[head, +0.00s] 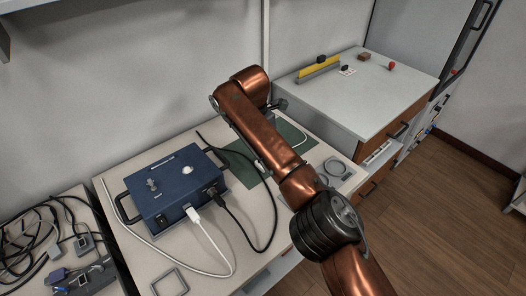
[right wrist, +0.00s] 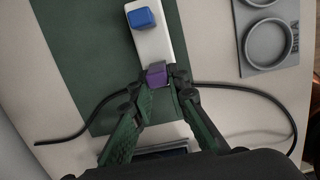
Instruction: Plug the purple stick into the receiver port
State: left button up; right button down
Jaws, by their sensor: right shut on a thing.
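In the right wrist view the purple stick (right wrist: 156,75) is between the fingertips of my right gripper (right wrist: 162,82), which is shut on it. It is at the near end of a white bar-shaped body (right wrist: 151,44), which may be the receiver. I cannot tell whether the stick is seated in a port or only against it. A blue block (right wrist: 142,18) sits at the far end of the white body. In the head view my right arm hides the gripper and the stick. My left gripper is not in view.
A green mat (head: 239,160) lies under the white body. A black cable (right wrist: 232,91) crosses the bench near my fingers. A grey tray with round wells (right wrist: 266,54) is to the right. A blue box (head: 172,186) with plugged cables stands left.

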jog(key=shift+s+f, duration=0.2)
jog(key=shift+f, duration=0.75)
jog(key=c, duration=2.3)
grip_release()
jog(key=shift+o, duration=0.7)
jog(key=shift+w+f, duration=0.15)
jog(key=o, duration=0.4)
jog(key=shift+r, duration=0.25)
jog(key=shift+c, duration=0.2)
jog(key=shift+w, duration=0.1)
jog(key=shift+r, duration=0.25)
